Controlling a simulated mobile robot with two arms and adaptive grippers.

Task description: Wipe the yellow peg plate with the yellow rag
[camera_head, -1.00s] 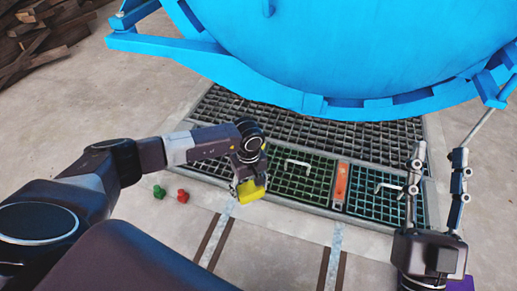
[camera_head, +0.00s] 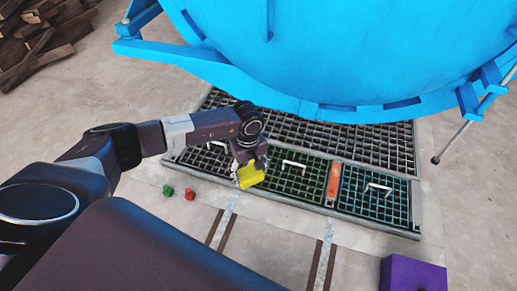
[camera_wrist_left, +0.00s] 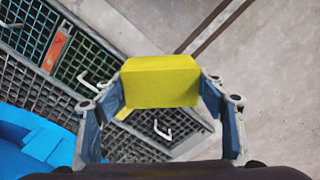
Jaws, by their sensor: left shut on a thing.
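My left gripper (camera_head: 247,168) is shut on the yellow rag (camera_head: 251,176), a thick block-like piece. It holds the rag near the front edge of the floor gratings. In the left wrist view, the rag (camera_wrist_left: 160,80) sits between the two fingers (camera_wrist_left: 160,88). A small yellow sliver shows under the rag's lower left corner there; I cannot tell whether it is rag or plate. I cannot make out the yellow peg plate for sure. My right gripper is out of view.
A green grating (camera_head: 298,186) and a teal grating (camera_head: 375,203) with handles flank an orange strip (camera_head: 333,181). A large blue vessel (camera_head: 330,50) overhangs the back. Green (camera_head: 168,190) and red (camera_head: 190,194) pieces lie on the floor. A purple box (camera_head: 412,274) stands front right.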

